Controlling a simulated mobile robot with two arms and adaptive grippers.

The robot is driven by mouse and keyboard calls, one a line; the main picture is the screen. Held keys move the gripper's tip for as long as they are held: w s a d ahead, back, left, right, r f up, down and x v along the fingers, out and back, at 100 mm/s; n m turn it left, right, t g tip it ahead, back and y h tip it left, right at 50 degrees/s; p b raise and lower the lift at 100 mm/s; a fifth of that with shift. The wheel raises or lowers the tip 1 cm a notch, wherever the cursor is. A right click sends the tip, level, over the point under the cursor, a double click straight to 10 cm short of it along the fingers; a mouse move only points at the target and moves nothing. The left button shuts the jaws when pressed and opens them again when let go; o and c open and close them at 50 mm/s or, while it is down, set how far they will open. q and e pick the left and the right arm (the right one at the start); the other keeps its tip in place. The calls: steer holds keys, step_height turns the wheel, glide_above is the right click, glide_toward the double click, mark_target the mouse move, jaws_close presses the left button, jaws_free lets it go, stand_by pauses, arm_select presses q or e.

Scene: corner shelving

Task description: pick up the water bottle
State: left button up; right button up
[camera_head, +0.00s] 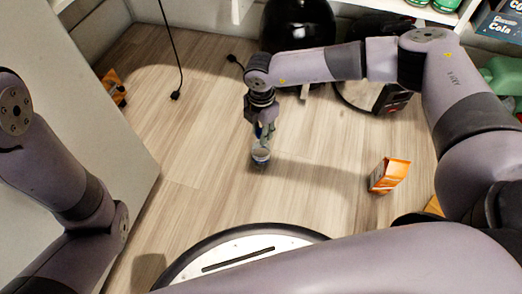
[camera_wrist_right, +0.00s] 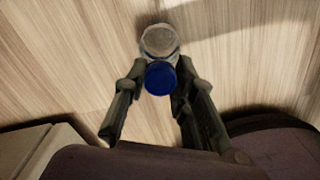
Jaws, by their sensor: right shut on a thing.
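The water bottle is clear with a blue cap. In the head view its clear lower part (camera_head: 260,155) shows just below my right gripper (camera_head: 264,128). In the right wrist view the blue cap (camera_wrist_right: 160,78) is between the two fingers of the right gripper (camera_wrist_right: 154,88), and the clear body (camera_wrist_right: 158,40) extends beyond it. The right gripper points down and is shut on the bottle near its cap. The fingers hide part of the bottle in the head view. I cannot tell whether its base touches the floor. My left gripper is out of view; only left arm links show.
An orange carton (camera_head: 388,175) stands on the wooden floor to the right. A black rounded object (camera_head: 298,28) is behind my right arm. A cord with a plug (camera_head: 175,95) hangs at the back left. A shelf with green cans (camera_head: 445,5) is at top right. Floor around the bottle is clear.

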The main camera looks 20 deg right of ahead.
steer(key=shift+c, duration=0.8)
